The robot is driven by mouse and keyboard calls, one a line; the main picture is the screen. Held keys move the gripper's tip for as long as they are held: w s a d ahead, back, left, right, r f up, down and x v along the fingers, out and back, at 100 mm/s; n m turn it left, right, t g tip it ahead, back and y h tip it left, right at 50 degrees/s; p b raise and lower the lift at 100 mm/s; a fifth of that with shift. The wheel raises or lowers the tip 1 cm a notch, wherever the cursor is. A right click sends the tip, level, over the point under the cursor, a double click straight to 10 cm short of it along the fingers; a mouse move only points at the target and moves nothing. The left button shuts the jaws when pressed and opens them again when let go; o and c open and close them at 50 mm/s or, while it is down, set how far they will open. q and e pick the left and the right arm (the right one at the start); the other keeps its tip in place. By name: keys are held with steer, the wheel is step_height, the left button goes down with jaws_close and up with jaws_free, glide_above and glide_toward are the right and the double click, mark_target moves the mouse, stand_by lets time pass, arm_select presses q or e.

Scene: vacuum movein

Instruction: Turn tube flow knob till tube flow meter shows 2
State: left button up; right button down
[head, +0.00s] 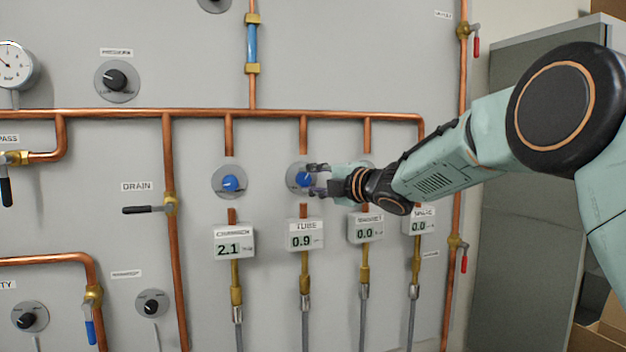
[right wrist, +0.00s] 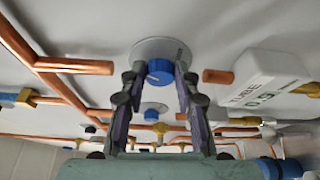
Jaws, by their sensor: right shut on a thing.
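The tube flow knob (head: 303,179) is blue on a round grey plate, above the meter labelled TUBE. The tube flow meter (head: 304,240) reads 0.9 in the head view. My right gripper (head: 317,180) reaches in from the right and is shut on the knob. In the right wrist view, the blue knob (right wrist: 159,71) sits between the tips of the two fingers (right wrist: 160,80). The meter (right wrist: 266,84) shows at the right there, tilted. My left gripper is not in view.
The chamber meter (head: 234,243) reads 2.1, with its blue knob (head: 231,183) left of the tube knob. Another meter (head: 366,228) right of the tube meter reads 0.0. A copper pipe (head: 200,113) runs across above the knobs. A black drain handle (head: 142,210) sticks out at left.

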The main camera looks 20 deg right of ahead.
steer(key=shift+a+f+n, duration=0.2)
steer(key=shift+f+n, duration=0.15)
steer(key=shift+n, duration=0.05)
steer(key=c, duration=1.4)
jaws_free()
steer(key=o, duration=0.4)
steer(key=shift+s+a+r, duration=0.15)
steer(key=shift+s+r, duration=0.15)
steer(key=shift+r, duration=0.05)
steer(key=shift+w+d, duration=0.15)
steer(key=shift+d, duration=0.15)
steer(key=shift+s+d, duration=0.15)
steer(key=shift+s, duration=0.05)
steer(key=shift+a+r+v, duration=0.1)
steer(key=shift+a+v, duration=0.05)
steer(key=shift+v, duration=2.75)
steer(key=shift+a+r+v, duration=0.1)
steer(key=shift+a+v, duration=0.05)
steer(key=shift+v, duration=2.75)
